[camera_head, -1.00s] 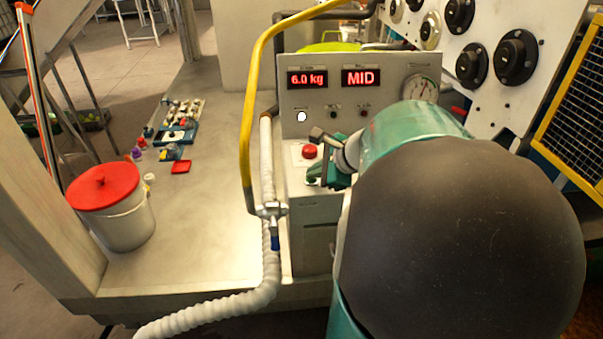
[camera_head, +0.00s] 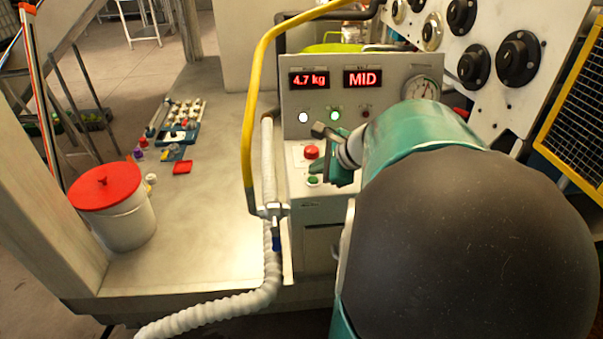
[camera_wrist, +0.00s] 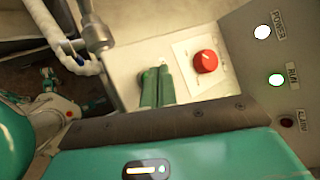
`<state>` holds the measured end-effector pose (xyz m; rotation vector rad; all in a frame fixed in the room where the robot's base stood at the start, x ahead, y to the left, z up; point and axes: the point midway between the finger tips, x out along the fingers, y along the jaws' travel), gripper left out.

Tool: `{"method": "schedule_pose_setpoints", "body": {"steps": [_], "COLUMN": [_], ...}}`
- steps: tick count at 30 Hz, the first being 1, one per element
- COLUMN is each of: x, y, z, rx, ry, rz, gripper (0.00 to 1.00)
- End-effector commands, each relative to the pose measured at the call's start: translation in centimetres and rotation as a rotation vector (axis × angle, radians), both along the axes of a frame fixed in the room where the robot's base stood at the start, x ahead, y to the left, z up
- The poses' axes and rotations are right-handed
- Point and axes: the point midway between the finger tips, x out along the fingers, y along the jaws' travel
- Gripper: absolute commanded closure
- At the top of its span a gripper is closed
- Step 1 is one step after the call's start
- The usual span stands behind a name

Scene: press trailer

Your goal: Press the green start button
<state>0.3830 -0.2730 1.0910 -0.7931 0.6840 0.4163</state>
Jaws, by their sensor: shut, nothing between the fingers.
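The green start button (camera_head: 313,181) sits on the sloped top of the grey control box, just below a red button (camera_head: 311,152). The red button also shows in the wrist view (camera_wrist: 206,61). In the wrist view my closed green fingers (camera_wrist: 157,72) point at the panel left of the red button and mostly hide the green button. The RUN lamp (camera_wrist: 276,80) glows green and the POWER lamp (camera_wrist: 263,32) glows white.
The box displays (camera_head: 309,79) read 4.7 kg and MID. A yellow pipe (camera_head: 249,120) and a white ribbed hose (camera_head: 268,160) stand left of the box. A red-lidded bucket (camera_head: 108,188) stands on the bench at left. A knobbed panel (camera_head: 490,60) rises at right.

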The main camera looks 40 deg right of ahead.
Motion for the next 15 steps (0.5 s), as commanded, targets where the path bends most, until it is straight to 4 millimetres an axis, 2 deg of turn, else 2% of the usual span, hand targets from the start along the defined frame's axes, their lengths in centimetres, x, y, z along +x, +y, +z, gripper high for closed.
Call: {"method": "schedule_pose_setpoints", "body": {"steps": [8,15], "x": [0.0,0.1], "y": [0.0,0.0], "z": [0.3,2.5], "rx": [-0.001,-0.002], "ry": [-0.001,-0.002], "rz": [0.001,0.002], "gripper": [1.00,1.00]}}
